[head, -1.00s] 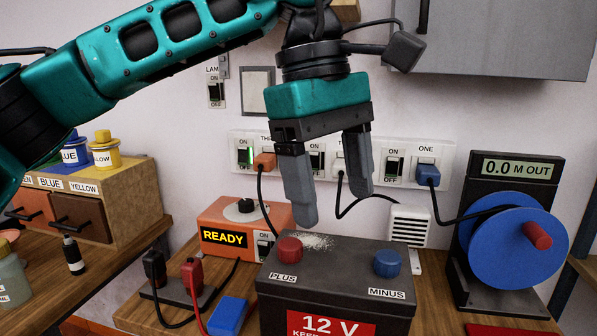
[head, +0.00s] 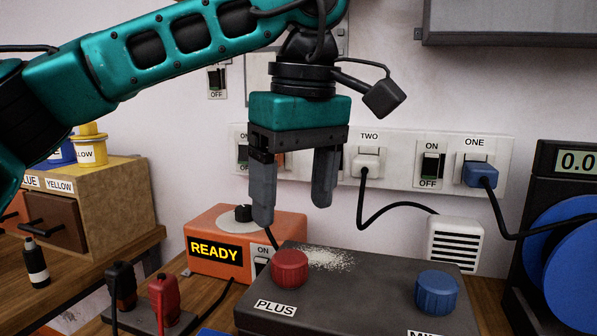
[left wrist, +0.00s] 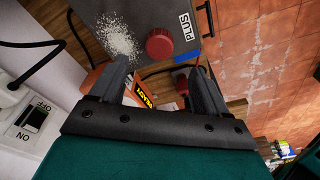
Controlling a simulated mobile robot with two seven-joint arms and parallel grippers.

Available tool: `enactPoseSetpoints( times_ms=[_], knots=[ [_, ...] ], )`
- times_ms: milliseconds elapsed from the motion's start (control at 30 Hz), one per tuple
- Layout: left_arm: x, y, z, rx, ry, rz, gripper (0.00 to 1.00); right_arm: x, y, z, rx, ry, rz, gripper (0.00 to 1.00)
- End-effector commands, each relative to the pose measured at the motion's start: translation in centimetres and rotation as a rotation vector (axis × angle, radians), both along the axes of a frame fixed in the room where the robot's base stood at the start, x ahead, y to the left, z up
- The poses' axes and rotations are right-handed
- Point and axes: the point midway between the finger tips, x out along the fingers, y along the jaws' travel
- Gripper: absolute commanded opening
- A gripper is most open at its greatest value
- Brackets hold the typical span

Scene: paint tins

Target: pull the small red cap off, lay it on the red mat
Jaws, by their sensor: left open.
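The small red cap (head: 290,269) sits on the PLUS post of the dark battery box (head: 375,277). In the left wrist view the red cap (left wrist: 160,45) shows just beyond the fingertips, beside the PLUS label. My left gripper (head: 293,213) is open and empty, fingers pointing down, above and slightly behind the cap without touching it. In the left wrist view the gripper (left wrist: 157,75) has its fingers apart with nothing held. A blue cap (head: 437,293) sits on the other post. I do not see the red mat in the current views. My right gripper is not in view.
White powder (head: 328,259) lies on the battery top behind the red cap. An orange READY box (head: 262,222) stands behind the battery at left. Black and red clamps (head: 164,296) stand at front left. A black cord hangs from the wall sockets (head: 400,165).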

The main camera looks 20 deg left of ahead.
Motion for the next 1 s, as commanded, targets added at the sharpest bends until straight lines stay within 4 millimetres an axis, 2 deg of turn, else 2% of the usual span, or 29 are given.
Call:
enactPoseSetpoints(
  times_ms=[33, 100, 400, 600, 867, 1000],
  knots=[
    [0.0, 0.2, -1.5, 0.002, 0.002, 0.001, 0.76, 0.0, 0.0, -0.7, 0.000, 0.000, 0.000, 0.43],
    [0.1, 0.3, -2.8, 0.002, 0.002, 0.000, 0.76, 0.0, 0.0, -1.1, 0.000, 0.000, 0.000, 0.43],
    [0.5, 0.7, -7.3, 0.000, 0.001, 0.002, 0.76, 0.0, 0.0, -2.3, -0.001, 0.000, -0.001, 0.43],
    [0.6, 0.8, -8.4, -0.001, 0.000, 0.001, 0.76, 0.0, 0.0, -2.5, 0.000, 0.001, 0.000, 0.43],
    [0.6, 0.8, -8.4, -0.001, 0.000, 0.001, 0.76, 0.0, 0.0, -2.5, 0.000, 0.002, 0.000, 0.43],
    [0.6, 0.8, -8.4, -0.001, 0.000, 0.001, 0.64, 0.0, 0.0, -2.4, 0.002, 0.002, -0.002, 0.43]
  ],
)
